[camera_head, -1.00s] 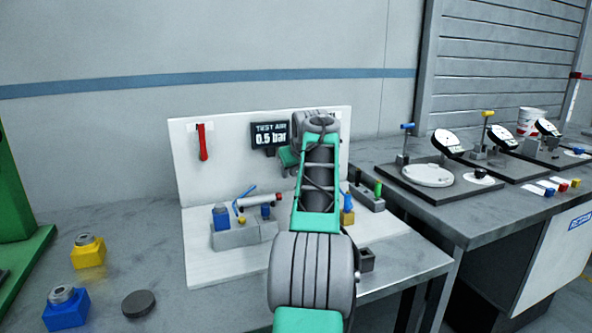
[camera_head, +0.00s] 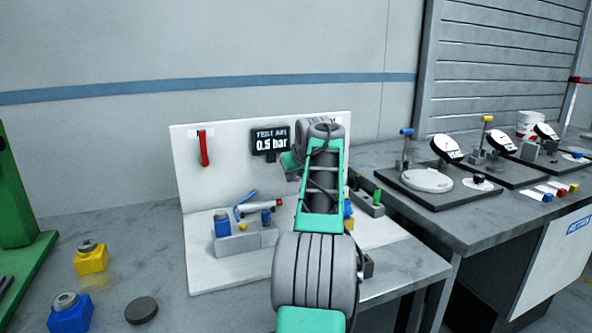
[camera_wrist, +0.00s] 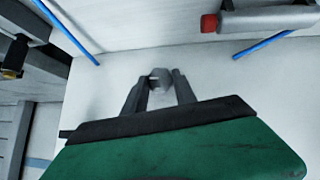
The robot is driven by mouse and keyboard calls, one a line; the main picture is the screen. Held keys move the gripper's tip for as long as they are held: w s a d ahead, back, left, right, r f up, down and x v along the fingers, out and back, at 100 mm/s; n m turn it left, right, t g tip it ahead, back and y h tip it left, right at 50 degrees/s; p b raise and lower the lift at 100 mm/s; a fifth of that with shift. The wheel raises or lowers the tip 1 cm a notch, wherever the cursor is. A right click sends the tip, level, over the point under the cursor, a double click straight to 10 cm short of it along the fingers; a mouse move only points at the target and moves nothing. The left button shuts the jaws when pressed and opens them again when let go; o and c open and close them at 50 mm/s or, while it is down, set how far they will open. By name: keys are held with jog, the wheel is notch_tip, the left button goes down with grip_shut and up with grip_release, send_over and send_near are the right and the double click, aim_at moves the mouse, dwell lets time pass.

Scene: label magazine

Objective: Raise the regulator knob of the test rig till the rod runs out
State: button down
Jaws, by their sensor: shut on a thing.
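The test rig has a white back panel (camera_head: 225,165) and a dark display (camera_head: 270,140) reading "TEST AIR 0.5 bar". A pale cylinder (camera_head: 262,204) with a red end is mounted on the panel. It also shows at the top right of the wrist view (camera_wrist: 265,19), red end to the left; I cannot make out a rod run out of it. In the wrist view my gripper (camera_wrist: 159,78) is shut on a small grey round knob (camera_wrist: 160,83), a finger on each side. In the head view my arm hides the knob and fingers.
A grey block with blue parts (camera_head: 235,243) stands on the rig's base. A red handle (camera_head: 204,148) hangs on the panel. Blue hoses (camera_wrist: 68,32) run near my gripper. Yellow (camera_head: 91,258) and blue (camera_head: 70,312) blocks and a dark disc (camera_head: 141,310) lie left.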

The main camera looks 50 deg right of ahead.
jog(key=y+p, duration=0.1)
jog(key=p, duration=0.3)
jog(key=m+t+p, duration=0.1)
jog(key=p, duration=0.2)
jog(key=shift+s+d+r+y+p, duration=0.1)
jog(key=shift+d+r+y+p, duration=0.1)
jog(key=shift+r+y+p, duration=0.15)
jog(key=shift+f, duration=0.3)
jog(key=c, duration=1)
grip_release()
jog(key=v, duration=0.7)
jog(key=shift+s+r+p, duration=0.25)
jog(key=shift+p, duration=0.15)
